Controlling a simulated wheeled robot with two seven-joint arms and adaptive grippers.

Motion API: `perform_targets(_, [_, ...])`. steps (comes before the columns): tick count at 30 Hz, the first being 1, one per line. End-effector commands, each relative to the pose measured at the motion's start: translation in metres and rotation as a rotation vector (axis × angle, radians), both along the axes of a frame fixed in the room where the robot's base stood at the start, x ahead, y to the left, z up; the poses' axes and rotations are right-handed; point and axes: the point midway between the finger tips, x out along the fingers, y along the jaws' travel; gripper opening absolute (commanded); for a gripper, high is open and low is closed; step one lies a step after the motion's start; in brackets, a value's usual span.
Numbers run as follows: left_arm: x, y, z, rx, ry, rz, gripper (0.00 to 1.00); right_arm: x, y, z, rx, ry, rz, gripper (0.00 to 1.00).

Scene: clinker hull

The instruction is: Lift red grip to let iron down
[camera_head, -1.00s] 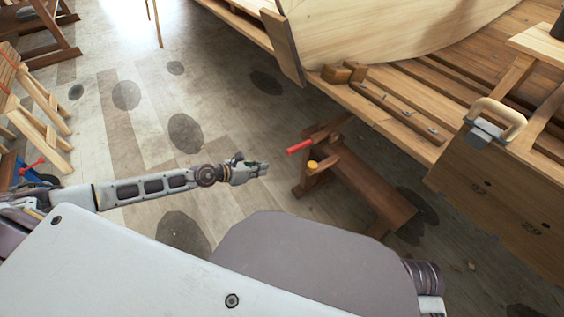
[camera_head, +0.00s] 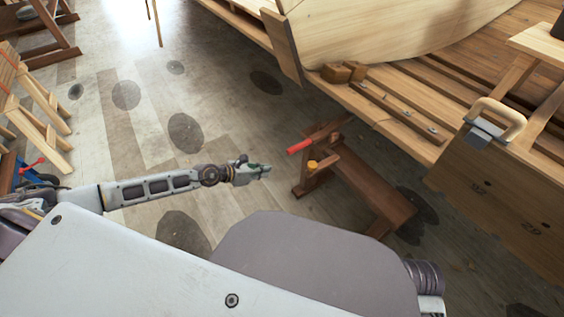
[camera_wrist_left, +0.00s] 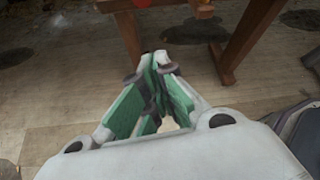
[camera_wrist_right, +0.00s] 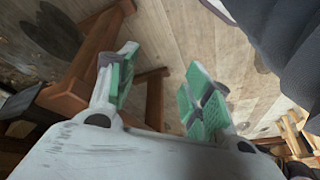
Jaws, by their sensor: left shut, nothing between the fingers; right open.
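The red grip (camera_head: 300,146) sticks out to the left from the top of a dark wooden stand in the head view. A sliver of red (camera_wrist_left: 142,3) shows at the top edge of the left wrist view. My left gripper (camera_head: 266,169) is shut and empty, left of the red grip, a short gap away and a little lower in the picture. Its fingertips also meet in the left wrist view (camera_wrist_left: 155,58). My right gripper (camera_wrist_right: 160,78) is open and empty in the right wrist view, with wooden stand legs beyond it. I cannot make out an iron.
The brown wooden stand (camera_head: 372,190) has an orange-yellow knob (camera_head: 312,165) just below the grip. The pale boat hull (camera_head: 390,35) and planking are at upper right.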

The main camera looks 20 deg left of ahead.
Motion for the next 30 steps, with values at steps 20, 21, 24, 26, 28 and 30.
perform_targets(20, [0.036, -0.034, -0.03, -0.001, 0.0, -0.001, 0.0, 0.005, 0.005, -0.011, 0.025, -0.029, -0.003, 0.5])
perform_targets(21, [0.039, -0.036, -0.031, -0.001, 0.0, -0.001, 0.0, 0.006, 0.006, -0.013, 0.029, -0.032, -0.003, 0.5])
perform_targets(24, [0.045, -0.041, -0.036, -0.001, -0.001, -0.001, 0.0, 0.005, 0.007, -0.021, 0.034, -0.031, -0.004, 0.5])
perform_targets(26, [0.048, -0.044, -0.039, -0.001, -0.001, -0.001, 0.0, 0.006, 0.008, -0.026, 0.04, -0.038, -0.006, 0.5])
perform_targets(28, [0.052, -0.047, -0.042, -0.001, 0.0, 0.001, 0.0, 0.006, 0.009, -0.03, 0.044, -0.042, -0.007, 0.5])
perform_targets(30, [0.056, -0.051, -0.044, -0.001, -0.001, -0.001, 0.0, 0.006, 0.01, -0.033, 0.051, -0.049, -0.008, 0.5])
